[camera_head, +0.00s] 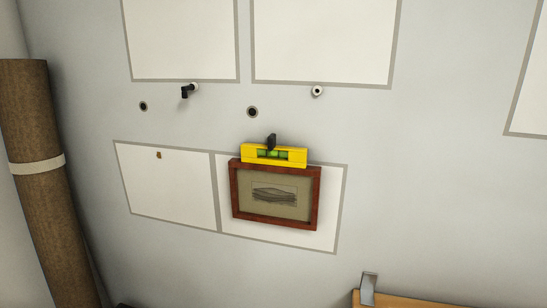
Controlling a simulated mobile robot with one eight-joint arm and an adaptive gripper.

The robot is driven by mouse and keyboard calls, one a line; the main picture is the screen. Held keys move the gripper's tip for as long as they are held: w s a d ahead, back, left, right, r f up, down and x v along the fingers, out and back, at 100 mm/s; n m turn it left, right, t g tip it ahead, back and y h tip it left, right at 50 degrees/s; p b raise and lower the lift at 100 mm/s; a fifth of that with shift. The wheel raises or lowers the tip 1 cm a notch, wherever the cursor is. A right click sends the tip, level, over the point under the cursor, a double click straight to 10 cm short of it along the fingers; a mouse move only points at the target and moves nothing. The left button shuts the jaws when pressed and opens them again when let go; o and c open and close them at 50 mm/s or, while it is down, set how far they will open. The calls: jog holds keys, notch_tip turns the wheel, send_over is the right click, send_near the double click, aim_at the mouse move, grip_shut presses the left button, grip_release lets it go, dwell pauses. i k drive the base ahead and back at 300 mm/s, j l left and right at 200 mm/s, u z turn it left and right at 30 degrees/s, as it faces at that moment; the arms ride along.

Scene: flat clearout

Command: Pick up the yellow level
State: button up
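The yellow level (290,158) rests along the top edge of a framed picture on the wall. It has a green vial section in its middle. A small black piece (271,142) stands at the level's upper edge; I cannot tell what it belongs to. The picture (236,203) has a red-brown wooden frame and hangs slightly tilted, its right side lower. My gripper is not in view.
A brown roll (38,115) with a pale band stands at the left. White panels with grey borders (181,38) cover parts of the wall. A black-tipped peg (187,91) and a white knob (317,91) stick out above. A wooden edge with a metal bracket (368,289) is at lower right.

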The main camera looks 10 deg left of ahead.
aim_at(271, 154)
jog(key=j, duration=0.5)
jog(key=i+j+u, duration=0.15)
jog(key=j, duration=0.35)
jog(key=i+j, duration=0.1)
jog(key=j, duration=0.35)
jog(key=i+j+u, duration=0.1)
jog(key=i+j, duration=0.1)
jog(key=j, duration=0.1)
